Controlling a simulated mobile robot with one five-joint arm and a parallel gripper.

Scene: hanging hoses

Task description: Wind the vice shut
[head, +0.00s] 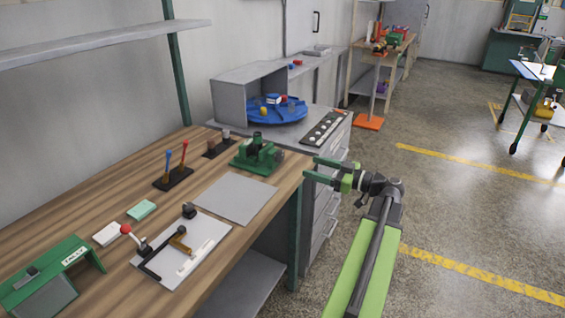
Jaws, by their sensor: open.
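The green vice (257,155) sits on the wooden workbench near its far right corner. Its handle is hard to make out at this size. My gripper (309,169) is at the end of my green and grey arm, just off the bench's right edge. Its two green fingers point left toward the vice and are apart, with nothing between them. A gap shows between the fingertips and the vice.
A grey plate (236,199) lies in front of the vice. A white board with a red-knobbed lever (126,230) and a green stand (50,278) are nearer. A grey cabinet with a blue turntable (277,110) stands beyond. Open floor (460,215) lies right.

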